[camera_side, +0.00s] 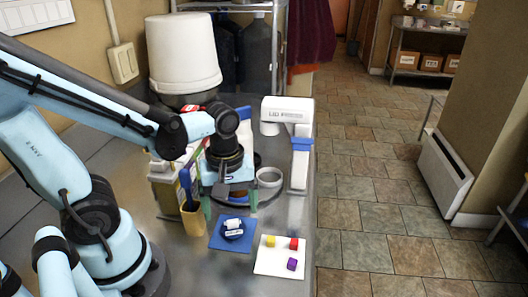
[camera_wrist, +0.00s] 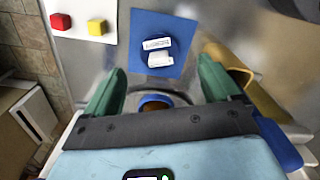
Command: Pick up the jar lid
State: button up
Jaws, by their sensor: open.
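A dark blue round piece (camera_side: 233,234), possibly the jar lid, lies on a blue mat (camera_side: 217,243), with small white labelled pieces (camera_side: 233,225) on top of it. In the wrist view the round piece (camera_wrist: 144,60) is largely covered by the white pieces (camera_wrist: 158,50), on the blue mat (camera_wrist: 175,30). My gripper (camera_side: 230,205) points down and is open, just behind the mat in the side view. Its green fingers (camera_wrist: 162,74) are spread wide in the wrist view. A blue-rimmed round item (camera_wrist: 155,99) shows low between them; I cannot tell what it is.
A white card (camera_side: 265,262) holds yellow, red and purple cubes. A tan holder (camera_side: 193,220) with a blue-handled tool stands close left of my gripper. A pale ring (camera_side: 270,177) and a white stand (camera_side: 300,160) are behind right. A white bucket (camera_side: 182,55) stands at the back.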

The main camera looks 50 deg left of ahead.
aim_at(233, 220)
jog(key=shift+w+f, duration=0.1)
jog(key=shift+f, duration=2.4)
jog(key=shift+c, duration=0.3)
jog(key=c, duration=1.1)
